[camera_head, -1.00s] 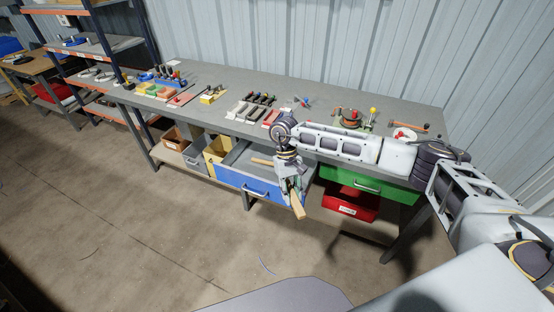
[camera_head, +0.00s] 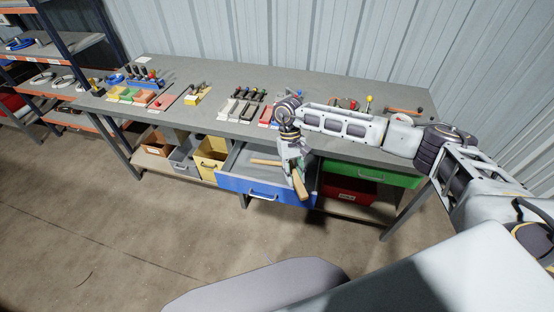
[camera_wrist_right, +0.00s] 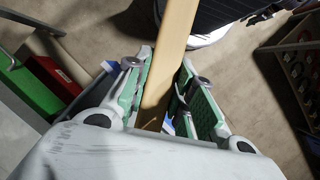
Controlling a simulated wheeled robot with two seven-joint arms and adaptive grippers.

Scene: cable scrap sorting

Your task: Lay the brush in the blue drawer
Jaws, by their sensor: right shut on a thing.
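The blue drawer (camera_head: 232,184) is pulled out under the bench. My right gripper (camera_head: 294,166) is over the right part of the drawer, shut on the brush's pale wooden handle (camera_head: 300,187). The handle slants down past the drawer's front edge in the head view. In the right wrist view, the handle (camera_wrist_right: 172,50) runs between the green-padded fingers (camera_wrist_right: 168,100). The brush's other end is mostly hidden. Another pale wooden stick (camera_head: 265,162) shows inside the drawer, left of the gripper. My left gripper is not in view.
A green drawer (camera_head: 368,175) is right of the blue one, with a red bin (camera_head: 345,191) below it. A yellow bin (camera_head: 208,158) and a grey bin (camera_head: 183,160) stand to the left. Tools and small trays cover parts of the bench top (camera_head: 240,72).

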